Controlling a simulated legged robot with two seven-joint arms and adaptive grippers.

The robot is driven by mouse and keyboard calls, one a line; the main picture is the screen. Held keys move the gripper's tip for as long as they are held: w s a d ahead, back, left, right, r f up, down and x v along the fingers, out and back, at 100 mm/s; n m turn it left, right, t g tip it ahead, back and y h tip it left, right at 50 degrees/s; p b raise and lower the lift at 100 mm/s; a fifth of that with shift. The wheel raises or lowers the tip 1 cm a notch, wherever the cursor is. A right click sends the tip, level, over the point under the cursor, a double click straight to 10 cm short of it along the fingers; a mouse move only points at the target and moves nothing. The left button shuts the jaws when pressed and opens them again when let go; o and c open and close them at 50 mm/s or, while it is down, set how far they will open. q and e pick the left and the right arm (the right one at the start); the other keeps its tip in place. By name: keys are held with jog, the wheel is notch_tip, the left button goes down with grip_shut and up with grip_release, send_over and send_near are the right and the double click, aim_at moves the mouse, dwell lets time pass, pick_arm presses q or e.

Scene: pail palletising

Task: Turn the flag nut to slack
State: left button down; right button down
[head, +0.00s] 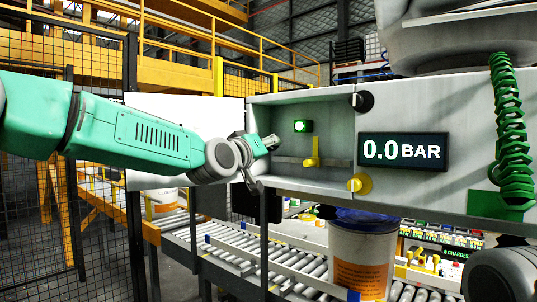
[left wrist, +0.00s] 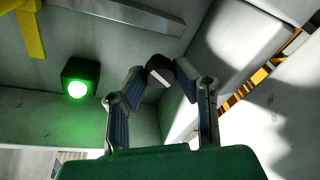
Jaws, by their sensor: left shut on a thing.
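My left gripper (head: 257,158) reaches into the left end of an open grey recess (head: 335,125). In the left wrist view its two fingers (left wrist: 162,84) close from both sides on a small dark round piece with a pale bar across it (left wrist: 158,72). This piece may be the flag nut; its far side is hidden, and the gripper covers it in the head view. A yellow lever (head: 312,153) stands upright on a bar in the recess, apart from the gripper. It shows partly in the wrist view (left wrist: 30,32). My right gripper is not in view.
A green lamp (head: 303,126) is lit in the recess, close to the fingers in the wrist view (left wrist: 77,88). A display (head: 403,151) reads 0.0 BAR. A yellow knob (head: 359,183) sits on the lower edge.

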pick_arm(q)
jog(key=shift+d+f+m, duration=0.1)
jog(key=shift+f+m, duration=0.45)
jog(key=shift+m, duration=0.05)
jog(key=c, duration=1.3)
grip_release()
jog(key=shift+o, duration=0.2)
jog(key=shift+w+r, duration=0.1)
jog(key=shift+r, duration=0.05)
jog(key=shift+r, duration=0.1)
jog(key=shift+r, duration=0.1)
